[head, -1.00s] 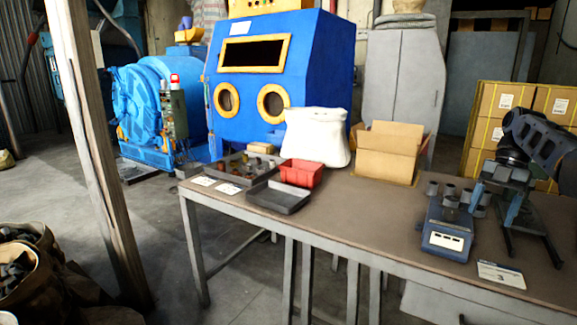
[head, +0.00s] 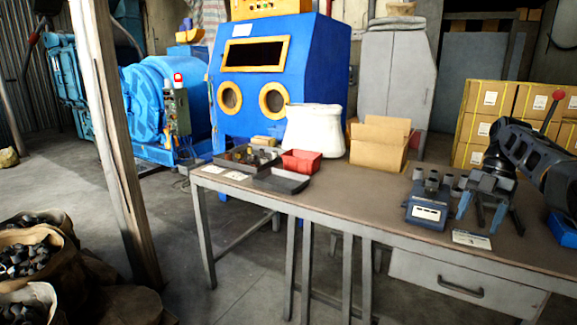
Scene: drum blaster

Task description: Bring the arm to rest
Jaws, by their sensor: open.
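My gripper (head: 481,219) is at the right of the head view, at the end of my dark arm. Its fingers point down and are spread apart, with nothing visible between them. It appears over the brown tabletop (head: 350,201), just right of a blue scale (head: 425,216). Several grey metal cylinders (head: 432,184) stand on and around the scale top. Part of them is close to or behind the gripper, so I cannot tell how far apart they are.
A label card (head: 471,240) lies at the table's front edge. An open cardboard box (head: 376,150), white sack (head: 314,132), red bin (head: 301,162) and dark trays (head: 281,181) stand further left. A wooden post (head: 112,150) rises at left. Stacked cartons (head: 488,100) are behind.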

